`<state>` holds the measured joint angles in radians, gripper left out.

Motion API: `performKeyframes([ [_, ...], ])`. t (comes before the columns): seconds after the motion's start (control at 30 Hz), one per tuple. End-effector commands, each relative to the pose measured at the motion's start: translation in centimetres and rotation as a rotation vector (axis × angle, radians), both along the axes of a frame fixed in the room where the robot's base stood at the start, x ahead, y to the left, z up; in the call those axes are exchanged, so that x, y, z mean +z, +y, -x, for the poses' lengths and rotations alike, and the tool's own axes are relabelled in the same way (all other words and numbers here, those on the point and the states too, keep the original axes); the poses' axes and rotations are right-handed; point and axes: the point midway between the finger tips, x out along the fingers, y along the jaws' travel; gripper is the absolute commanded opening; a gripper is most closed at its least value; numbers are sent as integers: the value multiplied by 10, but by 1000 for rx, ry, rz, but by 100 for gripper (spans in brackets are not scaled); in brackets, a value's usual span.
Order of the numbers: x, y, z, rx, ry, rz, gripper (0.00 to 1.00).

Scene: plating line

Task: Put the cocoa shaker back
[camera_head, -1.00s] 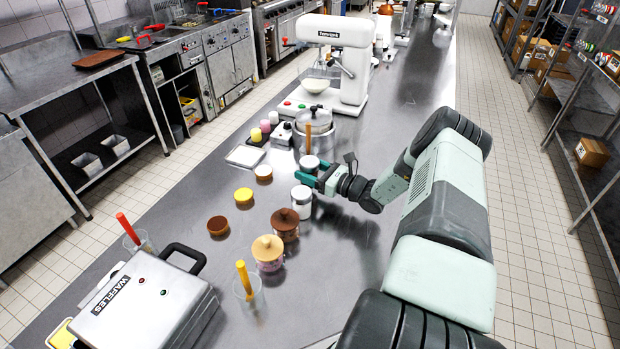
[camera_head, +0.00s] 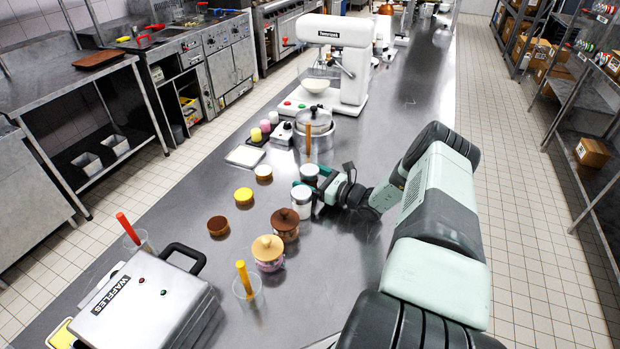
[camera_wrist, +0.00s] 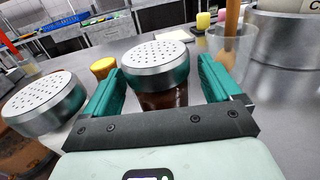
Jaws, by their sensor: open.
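The cocoa shaker (camera_wrist: 155,65) has a perforated metal lid and a dark brown body. In the wrist view it stands upright just ahead, between or just beyond my fingertips. My gripper (camera_wrist: 158,88) is open, with a teal finger to either side of it. In the head view the shaker's pale lid (camera_head: 309,170) shows beside my gripper (camera_head: 322,178), which hides much of its body. A second perforated-lid shaker (camera_wrist: 42,102) stands close by on the left. In the head view it is a jar with whitish contents (camera_head: 302,203).
A clear cup with a brown stick (camera_wrist: 232,48) stands close beyond my right finger. Lidded jars (camera_head: 268,252), small round pastries (camera_head: 243,196) and a waffle iron (camera_head: 145,300) are toward the front left. A mixer (camera_head: 345,60) stands farther back. The counter right of my gripper is mostly clear.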

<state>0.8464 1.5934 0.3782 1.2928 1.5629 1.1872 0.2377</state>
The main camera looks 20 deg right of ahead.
Motion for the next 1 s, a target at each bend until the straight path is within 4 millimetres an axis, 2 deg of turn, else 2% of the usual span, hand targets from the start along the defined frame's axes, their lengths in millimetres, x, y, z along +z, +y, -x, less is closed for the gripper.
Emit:
performKeyframes([
  [0.13, 5, -1, 1, 0, -1, 1, 91],
  [0.23, 3, -9, 11, -3, 1, -1, 91],
  [0.6, 3, -54, 74, -3, 1, -1, 91],
  [0.7, 3, -63, 86, -2, 1, 0, 91],
  [1.0, 3, -70, 98, 1, 1, -1, 91],
])
